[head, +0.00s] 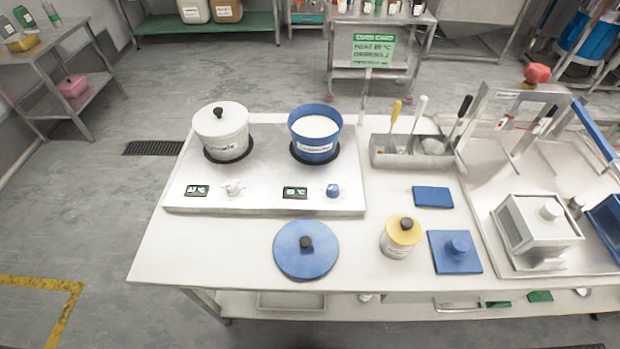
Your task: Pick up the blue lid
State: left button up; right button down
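The round blue lid (306,249) with a black knob lies flat on the white table, near its front edge and in front of the hot plate. The blue pot (314,146) stands uncovered on the right burner, with white contents showing inside. Neither of my grippers shows in the head view.
A white lidded pot (221,132) stands on the left burner of the hot plate (265,180). A yellow-lidded jar (401,237) and a square blue lid (455,251) are to the right of the round lid. A tool holder (410,151) is behind them. The table's front left is clear.

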aim_at(304, 248)
jog(key=u, duration=2.8)
jog(key=k, duration=1.85)
jog(key=z, duration=2.3)
jog(key=i, duration=0.5)
jog(key=u, duration=0.05)
